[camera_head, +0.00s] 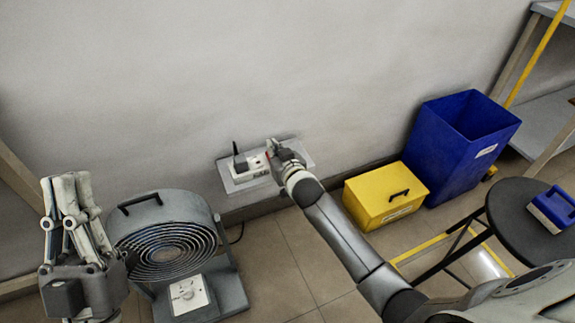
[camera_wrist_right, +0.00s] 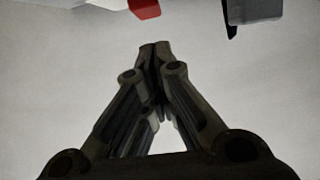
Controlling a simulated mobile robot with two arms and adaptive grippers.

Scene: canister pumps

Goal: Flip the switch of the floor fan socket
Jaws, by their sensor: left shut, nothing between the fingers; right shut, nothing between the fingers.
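The floor fan (camera_head: 168,249) stands on the floor at the lower left. Behind it, a white socket (camera_head: 256,164) sits on a grey wall plate (camera_head: 226,178), with a black plug (camera_head: 240,162) in its left part. A small red switch (camera_wrist_right: 145,8) shows at the top edge of the right wrist view, left of a dark plug. My right gripper (camera_head: 273,147) is shut and empty at the socket's right end, hiding part of it; contact with the switch cannot be told. My left gripper (camera_head: 65,183) is shut and empty, raised left of the fan.
A yellow box (camera_head: 372,196) and a blue bin (camera_head: 440,155) stand along the wall to the right. A dark round stool (camera_head: 515,212) bears a blue and white object (camera_head: 555,208). Shelves stand at both sides. Floor between fan and yellow box is clear.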

